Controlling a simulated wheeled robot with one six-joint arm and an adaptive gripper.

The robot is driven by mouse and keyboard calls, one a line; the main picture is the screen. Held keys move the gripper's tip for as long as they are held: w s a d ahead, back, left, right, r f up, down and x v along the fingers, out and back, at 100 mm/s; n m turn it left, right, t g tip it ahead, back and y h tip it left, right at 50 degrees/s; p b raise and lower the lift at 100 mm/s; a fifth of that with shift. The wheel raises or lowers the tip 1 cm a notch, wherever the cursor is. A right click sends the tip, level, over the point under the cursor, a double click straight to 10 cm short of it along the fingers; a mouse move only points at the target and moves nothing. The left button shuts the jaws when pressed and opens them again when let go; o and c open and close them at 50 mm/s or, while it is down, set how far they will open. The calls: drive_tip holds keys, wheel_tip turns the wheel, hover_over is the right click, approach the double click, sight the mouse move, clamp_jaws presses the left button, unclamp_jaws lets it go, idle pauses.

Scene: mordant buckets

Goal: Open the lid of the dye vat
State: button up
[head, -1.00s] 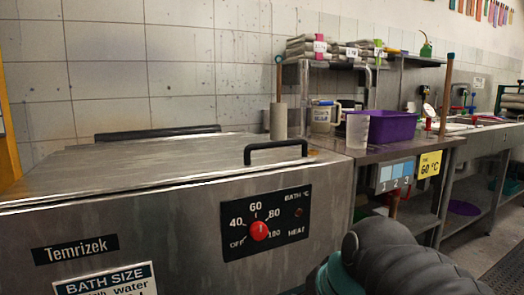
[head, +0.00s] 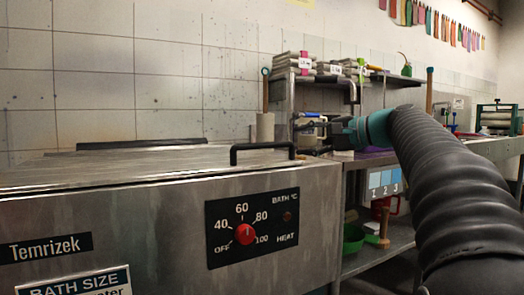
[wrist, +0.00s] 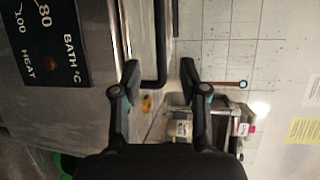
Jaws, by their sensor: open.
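The dye vat (head: 150,240) is a steel box marked Temrizek, with a red knob (head: 244,234) on a black dial panel. Its flat lid (head: 130,165) is down, with a black bar handle (head: 262,147) near its front right corner. My gripper (head: 305,134) is open and empty at the right end of the handle in the head view. In the wrist view my gripper (wrist: 159,70) has a finger on each side of the handle (wrist: 161,35), which shows between them. I cannot tell whether either finger touches it.
A steel bench and shelf with stacked folded cloths (head: 298,62) stand right of the vat. A grey cylinder (head: 265,127) stands behind the handle. A green bowl (head: 353,237) sits on the lower shelf. The tiled wall (head: 130,80) closes the back.

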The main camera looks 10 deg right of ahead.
sight(267, 145)
drive_tip(key=x, duration=1.3)
drive_tip(key=shift+s, duration=0.1)
clamp_jaws()
